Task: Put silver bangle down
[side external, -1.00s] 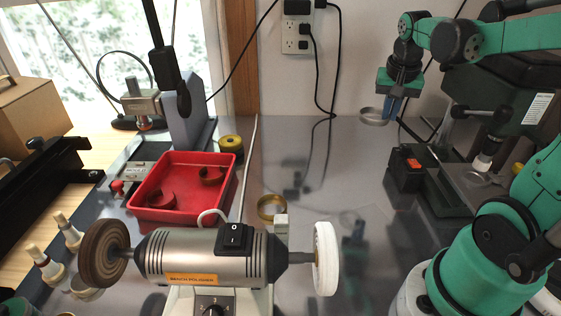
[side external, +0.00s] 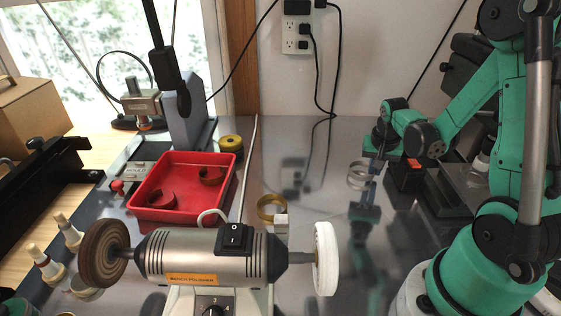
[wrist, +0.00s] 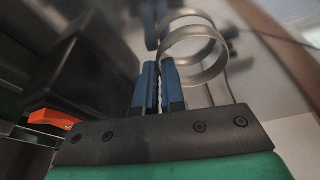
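The silver bangle (side external: 359,168) is a thin pale metal ring at the tips of my gripper (side external: 377,160), low over the grey metal bench on the right. In the wrist view, the blue fingers of my gripper (wrist: 160,88) are close together, with the near side of the bangle (wrist: 222,62) between them. The rest of the ring sticks out beyond the fingers. A second ring shape beside it looks like its reflection. The bangle is at or just above the bench; I cannot tell whether it touches.
A bench polisher (side external: 205,257) stands in front, its white wheel (side external: 326,258) facing the bangle. A gold bangle (side external: 270,207) lies behind it. A red tray (side external: 148,184) is at left. A black box with an orange switch (side external: 408,177) stands close right of my gripper.

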